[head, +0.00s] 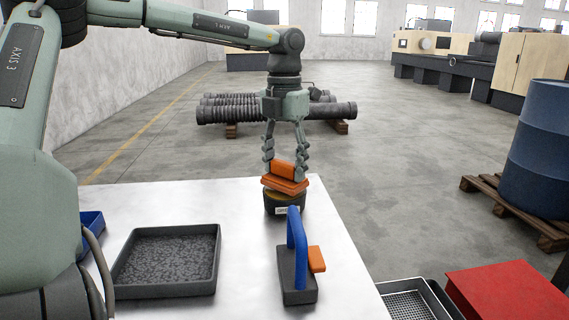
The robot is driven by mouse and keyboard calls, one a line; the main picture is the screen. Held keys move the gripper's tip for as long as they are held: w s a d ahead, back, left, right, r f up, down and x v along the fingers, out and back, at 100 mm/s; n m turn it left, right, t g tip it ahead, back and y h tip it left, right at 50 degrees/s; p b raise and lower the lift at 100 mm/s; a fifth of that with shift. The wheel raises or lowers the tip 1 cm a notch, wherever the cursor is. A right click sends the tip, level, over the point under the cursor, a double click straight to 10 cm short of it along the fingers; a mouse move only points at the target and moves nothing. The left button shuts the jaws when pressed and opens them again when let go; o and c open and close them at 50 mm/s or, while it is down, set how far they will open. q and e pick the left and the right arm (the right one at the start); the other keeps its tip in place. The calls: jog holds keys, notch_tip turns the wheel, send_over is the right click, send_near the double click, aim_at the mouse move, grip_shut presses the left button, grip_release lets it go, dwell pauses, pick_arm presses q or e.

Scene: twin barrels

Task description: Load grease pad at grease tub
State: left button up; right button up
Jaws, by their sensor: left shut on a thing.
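My left gripper (285,172) points straight down over the table and is shut on an orange grease pad (290,185). The pad is over the mouth of a dark round grease tub (284,203) with a small pale label and a yellowish band at its top. I cannot tell whether the pad touches the grease inside. The tub stands on the pale table (245,195) toward its far right edge. My right gripper does not show.
A dark tray (122,284) with a grey speckled floor is at the left. A dark block with a blue handle (292,230) and an orange tab stands in front of the tub. A blue bin (92,222) is far left. A red box (508,292) and mesh basket (408,306) are right.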

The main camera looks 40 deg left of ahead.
aim_at(284, 162)
pick_arm(q)
jog(key=shift+f+b, duration=0.5)
jog(key=shift+f, duration=0.1)
dwell(1.4)
jog(key=shift+r, duration=0.1)
jog(key=shift+r+p, duration=0.6)
jog(key=shift+r, duration=2.9)
